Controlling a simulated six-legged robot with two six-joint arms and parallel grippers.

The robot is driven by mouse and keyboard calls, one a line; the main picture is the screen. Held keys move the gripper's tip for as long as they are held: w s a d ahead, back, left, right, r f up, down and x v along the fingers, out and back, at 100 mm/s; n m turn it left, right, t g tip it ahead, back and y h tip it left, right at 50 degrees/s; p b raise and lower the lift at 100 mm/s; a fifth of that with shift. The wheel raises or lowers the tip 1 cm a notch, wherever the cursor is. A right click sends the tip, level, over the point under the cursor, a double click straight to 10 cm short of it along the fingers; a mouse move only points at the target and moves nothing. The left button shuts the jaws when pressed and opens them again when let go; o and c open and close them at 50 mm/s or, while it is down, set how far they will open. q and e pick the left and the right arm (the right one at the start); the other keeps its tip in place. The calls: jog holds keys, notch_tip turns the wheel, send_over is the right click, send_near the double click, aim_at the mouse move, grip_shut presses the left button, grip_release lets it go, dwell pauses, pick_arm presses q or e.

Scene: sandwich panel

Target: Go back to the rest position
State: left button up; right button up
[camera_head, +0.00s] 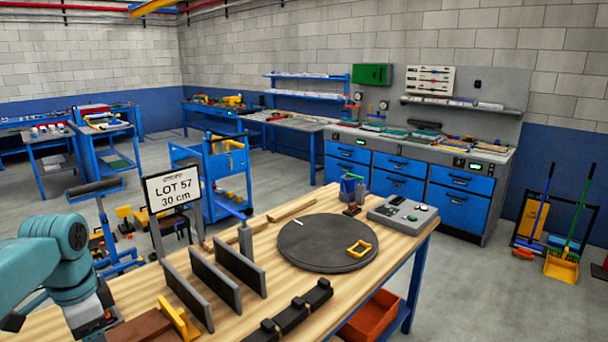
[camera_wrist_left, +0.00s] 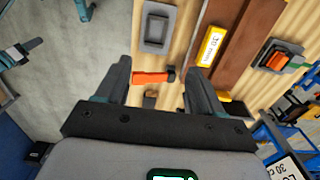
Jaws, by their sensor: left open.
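My left arm (camera_head: 55,260), teal and grey, comes in at the lower left of the head view; its gripper is not clearly visible there. In the left wrist view my left gripper (camera_wrist_left: 157,70) is open, its two dark fingers apart. An orange-handled tool (camera_wrist_left: 150,77) shows between the fingertips, seemingly lying on the wooden bench below; I cannot tell the height gap. No rest stand for the arm can be made out. My right gripper is not in view.
A grey tray (camera_wrist_left: 156,30) and brown board (camera_wrist_left: 225,35) lie near the left gripper.

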pick_arm(q)
jog(key=w+d+f+n+h, duration=0.15)
jog(key=d+f, duration=0.25)
jog(key=f, duration=0.4)
jog(key=w+d+f, duration=0.2)
jog(key=d+f, duration=0.2)
jog(key=f, duration=0.4)
jog(key=s+d+f+n+h, duration=0.1)
jog(key=s+d+f, duration=0.1)
jog(key=d+f, duration=0.4)
jog(key=s+d+f+n+h, duration=0.1)
jog(key=s+d+f+n, duration=0.2)
jog(key=f, duration=0.4)
jog(key=s+d+f+n, duration=0.2)
jog(key=s+d+f, duration=0.3)
jog(key=s, duration=0.3)
jog(key=s+d+f+n, duration=0.2)
jog(key=s+d+f, duration=0.3)
jog(key=s, duration=0.3)
notch_tip(320, 180, down, 10)
jog(key=b, duration=1)
jog(key=shift+w, duration=0.25)
